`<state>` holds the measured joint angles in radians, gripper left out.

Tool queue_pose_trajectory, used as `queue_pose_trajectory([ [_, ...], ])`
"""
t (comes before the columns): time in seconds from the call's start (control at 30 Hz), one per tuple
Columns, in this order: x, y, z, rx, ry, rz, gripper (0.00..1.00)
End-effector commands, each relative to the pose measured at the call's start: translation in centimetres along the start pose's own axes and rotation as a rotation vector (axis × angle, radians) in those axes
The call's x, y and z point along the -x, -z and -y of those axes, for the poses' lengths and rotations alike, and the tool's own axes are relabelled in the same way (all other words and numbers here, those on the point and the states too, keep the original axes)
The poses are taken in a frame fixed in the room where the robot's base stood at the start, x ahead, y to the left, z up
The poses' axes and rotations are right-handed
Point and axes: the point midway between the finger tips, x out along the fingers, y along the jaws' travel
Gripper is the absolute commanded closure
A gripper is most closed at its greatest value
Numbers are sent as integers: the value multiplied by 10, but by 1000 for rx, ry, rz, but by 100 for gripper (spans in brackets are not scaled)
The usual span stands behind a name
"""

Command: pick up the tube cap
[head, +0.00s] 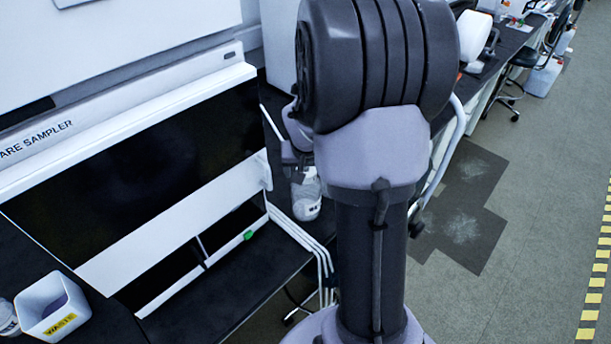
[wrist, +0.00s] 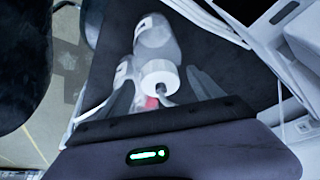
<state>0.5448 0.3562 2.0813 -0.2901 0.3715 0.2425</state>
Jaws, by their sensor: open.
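In the wrist view a white ridged cap (wrist: 160,77) sits on the neck of a pale bottle (wrist: 156,40), with a thin tube coming out of it. I take it as the tube cap. My gripper (wrist: 160,80) is open, with one dark finger on each side of the cap in the picture. I cannot tell whether the fingers touch it or how deep they reach. A small red thing (wrist: 151,102) shows below the cap, partly hidden. In the head view a white labelled bottle (head: 306,198) shows beside my arm, which hides its surroundings.
A second pale bottle (wrist: 122,72) stands close to the left finger. White tubes (head: 300,240) run down past the dark bench edge. The large white sampler cabinet (head: 150,225) stands at the left, with a white waste bin (head: 52,300) before it. Open floor (head: 530,200) lies to the right.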

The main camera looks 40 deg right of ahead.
Motion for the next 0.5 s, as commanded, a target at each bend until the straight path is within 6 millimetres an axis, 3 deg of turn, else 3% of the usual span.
queue_pose_trajectory([
  [0.1, 2, 1, 0, 0, 0, 0, 29],
  [0.4, 2, 0, 0, 0, 0, 0, 88],
  [0.43, 2, 0, 0, 0, 0, 0, 93],
  [0.5, 2, 0, 0, 0, 0, 0, 93],
])
